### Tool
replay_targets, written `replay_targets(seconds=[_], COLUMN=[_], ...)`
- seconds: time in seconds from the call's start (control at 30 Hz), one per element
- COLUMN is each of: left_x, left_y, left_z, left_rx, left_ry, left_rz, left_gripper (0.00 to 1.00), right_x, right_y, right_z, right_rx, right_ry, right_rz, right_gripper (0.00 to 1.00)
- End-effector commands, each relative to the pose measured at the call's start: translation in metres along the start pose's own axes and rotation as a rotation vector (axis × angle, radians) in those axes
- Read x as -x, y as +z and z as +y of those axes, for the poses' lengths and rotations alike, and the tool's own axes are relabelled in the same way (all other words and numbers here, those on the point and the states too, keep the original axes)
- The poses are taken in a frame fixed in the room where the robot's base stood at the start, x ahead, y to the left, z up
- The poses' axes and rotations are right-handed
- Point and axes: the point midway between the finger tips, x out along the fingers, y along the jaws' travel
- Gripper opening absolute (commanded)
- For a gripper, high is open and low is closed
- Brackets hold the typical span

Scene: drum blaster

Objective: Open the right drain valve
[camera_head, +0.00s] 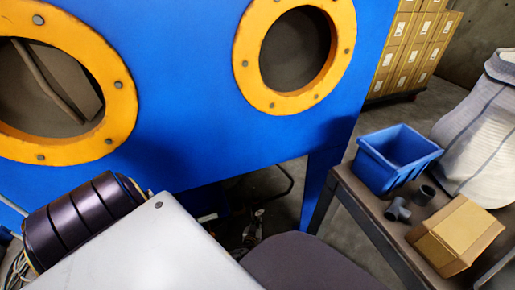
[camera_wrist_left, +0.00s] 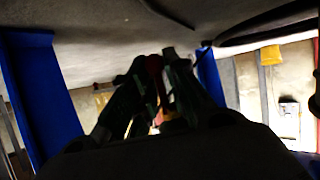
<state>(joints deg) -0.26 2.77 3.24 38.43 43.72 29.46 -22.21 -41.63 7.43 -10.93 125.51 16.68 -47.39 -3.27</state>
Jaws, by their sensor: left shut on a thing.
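In the left wrist view, the dark fingers of my left gripper (camera_wrist_left: 153,80) are shut on a narrow red piece (camera_wrist_left: 154,68) that looks like a valve handle. The picture is dark, so its exact shape and how far it is turned cannot be told. In the head view, the blue blaster cabinet (camera_head: 190,70) with two orange-ringed ports fills the upper part. Small fittings and part of my left gripper (camera_head: 252,232) show dimly in the shadow under it. My right gripper is not in view.
A blue cabinet leg (camera_head: 320,185) stands right of the shaded space. Further right, a brown table (camera_head: 352,205) holds a blue bin (camera_head: 392,165), grey pipe fittings (camera_head: 398,210) and a cardboard box (camera_head: 455,235). A white sack (camera_head: 480,130) and stacked boxes (camera_head: 410,50) stand behind.

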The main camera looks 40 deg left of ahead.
Motion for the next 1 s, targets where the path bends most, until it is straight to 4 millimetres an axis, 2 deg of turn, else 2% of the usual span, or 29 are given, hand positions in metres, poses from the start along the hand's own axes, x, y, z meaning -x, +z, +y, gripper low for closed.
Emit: replay_targets(seconds=[0.2,0.23,0.4,1.0], left_x=[0.0004,0.0004,0.0004,0.0055], left_y=[0.001,0.001,0.001,0.0016], left_z=[-0.0008,-0.0008,-0.0007,0.0007], left_rx=[-0.001,-0.001,0.0,0.002], left_ry=[-0.001,-0.001,-0.001,0.001], left_rz=[-0.001,-0.001,-0.001,-0.001], left_gripper=[0.0,0.18,0.36,0.36], right_x=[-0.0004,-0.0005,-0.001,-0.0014], right_y=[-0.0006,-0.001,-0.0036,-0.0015], right_z=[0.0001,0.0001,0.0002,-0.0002], right_rx=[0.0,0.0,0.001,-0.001], right_ry=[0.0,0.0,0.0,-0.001], right_rz=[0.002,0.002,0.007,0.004], right_gripper=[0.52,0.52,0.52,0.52])
